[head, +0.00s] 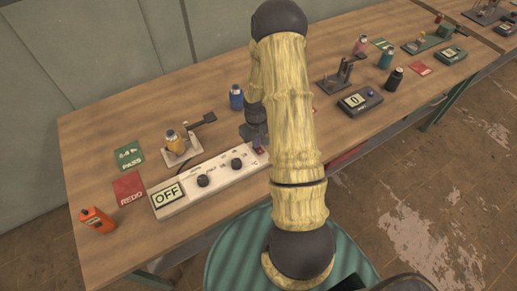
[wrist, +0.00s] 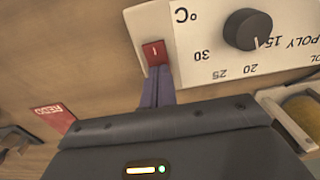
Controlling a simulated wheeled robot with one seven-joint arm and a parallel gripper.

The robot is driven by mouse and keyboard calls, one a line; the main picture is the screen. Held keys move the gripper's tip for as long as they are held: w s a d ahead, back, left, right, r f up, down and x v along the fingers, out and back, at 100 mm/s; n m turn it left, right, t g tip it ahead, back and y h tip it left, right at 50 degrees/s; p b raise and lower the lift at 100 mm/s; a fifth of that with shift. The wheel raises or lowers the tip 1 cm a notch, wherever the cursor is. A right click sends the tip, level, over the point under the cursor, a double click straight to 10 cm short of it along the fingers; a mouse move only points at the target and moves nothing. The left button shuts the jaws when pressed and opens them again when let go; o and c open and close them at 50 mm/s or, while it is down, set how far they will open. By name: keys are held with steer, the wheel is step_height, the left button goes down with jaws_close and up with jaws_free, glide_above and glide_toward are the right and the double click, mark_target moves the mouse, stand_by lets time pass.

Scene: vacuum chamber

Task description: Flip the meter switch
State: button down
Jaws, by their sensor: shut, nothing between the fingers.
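The meter (head: 212,183) is a long white box on the table with a display reading OFF and dark knobs. Its red switch (head: 258,148) is at the right end; in the wrist view the red switch (wrist: 155,54) carries a white mark, at the edge of the white panel (wrist: 208,50). My gripper (head: 257,139) is shut and empty, over the switch end of the meter. In the wrist view its fingertips (wrist: 157,78) are right at the switch's lower edge; I cannot tell whether they touch it.
Green PASS card (head: 128,155) and red REDO card (head: 129,188) lie left of the meter. An orange device (head: 97,219) is at the front left. A stand with a yellow item (head: 176,142) and a blue bottle (head: 236,97) are behind. A second meter (head: 360,101) is to the right.

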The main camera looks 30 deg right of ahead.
step_height(320, 180, up, 7)
steer(key=p, duration=0.5)
stand_by(0.4)
stand_by(0.4)
steer(key=s+a+r+t, duration=0.1)
steer(key=s+a+r, duration=0.5)
steer(key=r, duration=0.4)
steer(key=s+a+r+t, duration=0.1)
steer(key=s+a+r, duration=0.5)
steer(key=r, duration=0.5)
steer(key=shift+s+a+r+t, duration=0.25)
steer(key=shift+a+r+t, duration=0.05)
steer(key=shift+a, duration=0.5)
